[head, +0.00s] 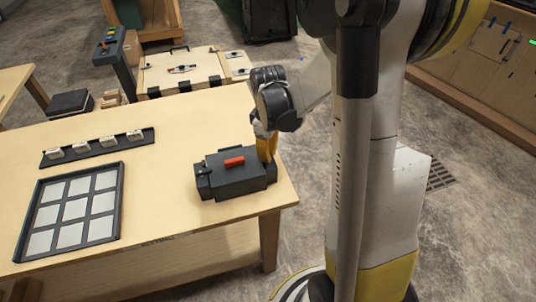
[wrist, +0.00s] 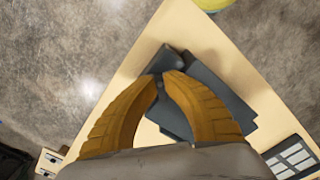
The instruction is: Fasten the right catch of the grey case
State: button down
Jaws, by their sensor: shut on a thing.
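The grey case (head: 232,182) sits near the right front corner of the wooden table, its lid looking closed, with a red handle (head: 234,161) on top. A small catch (head: 203,183) shows at its left end. My gripper (head: 267,160), with yellow fingers, reaches down at the case's right end and hides the right catch in the head view. In the wrist view, my fingertips (wrist: 163,78) close on a dark grey part (wrist: 167,58) at the case's end, which appears to be the right catch. Whether it is latched cannot be told. The case also shows there (wrist: 232,98).
A dark tray with pale squares (head: 73,212) and a narrow rack with several white blocks (head: 97,147) lie to the left on the table (head: 160,195). A wooden panel with dark clasps (head: 188,70) stands behind. Table space between tray and case is clear.

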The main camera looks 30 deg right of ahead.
jog(key=n, duration=0.4)
jog(key=shift+n+b, duration=0.3)
jog(key=shift+n, duration=1.9)
jog(key=c, duration=1.5)
grip_release()
notch_tip(320, 180, up, 12)
jog(key=shift+r, duration=0.1)
